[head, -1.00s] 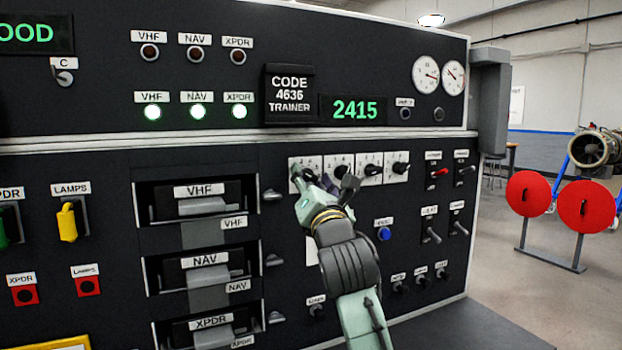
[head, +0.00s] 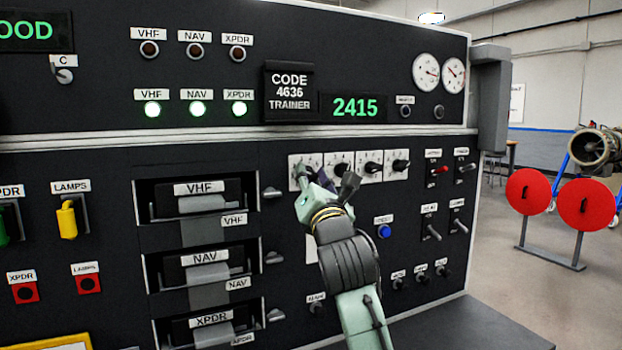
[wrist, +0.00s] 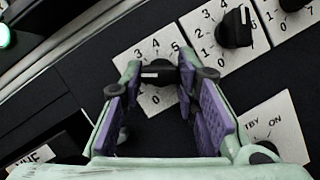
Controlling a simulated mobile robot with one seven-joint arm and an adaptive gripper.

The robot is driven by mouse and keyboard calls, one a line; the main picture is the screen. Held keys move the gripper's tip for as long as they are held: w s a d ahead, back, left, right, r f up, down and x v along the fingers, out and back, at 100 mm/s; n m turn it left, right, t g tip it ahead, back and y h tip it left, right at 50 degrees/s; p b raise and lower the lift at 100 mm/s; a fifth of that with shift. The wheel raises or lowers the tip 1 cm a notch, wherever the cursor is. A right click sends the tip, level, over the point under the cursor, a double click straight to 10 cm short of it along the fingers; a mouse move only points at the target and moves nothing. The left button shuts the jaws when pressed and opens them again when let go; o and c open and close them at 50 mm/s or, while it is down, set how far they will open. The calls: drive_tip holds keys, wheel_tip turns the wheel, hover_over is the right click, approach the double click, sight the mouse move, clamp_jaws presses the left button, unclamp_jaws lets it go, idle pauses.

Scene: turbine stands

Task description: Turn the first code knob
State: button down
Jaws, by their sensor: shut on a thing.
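The first code knob (wrist: 158,73) is a black bar knob on a white number plate. In the wrist view it lies crosswise between my gripper's fingertips (wrist: 160,74), which close on its two ends. In the head view my gripper (head: 318,176) is at the left end of the code knob row and largely hides this knob; its plate (head: 295,160) shows around the fingers. The purple inner pads show in the wrist view. The green display (head: 356,107) reads 2415. The label (head: 289,92) reads "CODE 4636 TRAINER".
More code knobs (head: 372,168) stand close to the right of my gripper. Toggle switches (head: 432,232) and a blue button (head: 384,231) are further right and below. Radio units with handles (head: 205,205) are on the left. A grey ledge (head: 460,325) juts out at the lower right.

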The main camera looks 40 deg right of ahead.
drive_tip(key=shift+m, duration=0.4)
drive_tip(key=m+g, duration=0.1)
drive_tip(key=m, duration=0.1)
drive_tip(key=m+g+h+p, duration=0.1)
drive_tip(key=m, duration=0.1)
drive_tip(key=shift+a+r+m+h, duration=0.2)
drive_tip(key=shift+m+h, duration=0.1)
drive_tip(key=shift+m, duration=0.1)
drive_tip(key=m+g+p, duration=0.1)
drive_tip(key=m+g, duration=0.1)
drive_tip(key=m, duration=0.2)
drive_tip(key=shift+r+p, duration=0.15)
drive_tip(key=shift+p, duration=0.25)
drive_tip(key=m+g+p, duration=0.1)
drive_tip(key=m+p, duration=0.1)
drive_tip(key=m, duration=0.2)
drive_tip(key=shift+r+p, duration=0.15)
drive_tip(key=shift+p, duration=0.2)
drive_tip(key=shift+d+m+g+y+p, duration=0.1)
drive_tip(key=shift+m+g+y+p, duration=0.6)
drive_tip(key=shift+m, duration=1)
drive_tip(key=c, duration=1.2)
unclamp_jaws()
drive_tip(key=shift+c, duration=0.2)
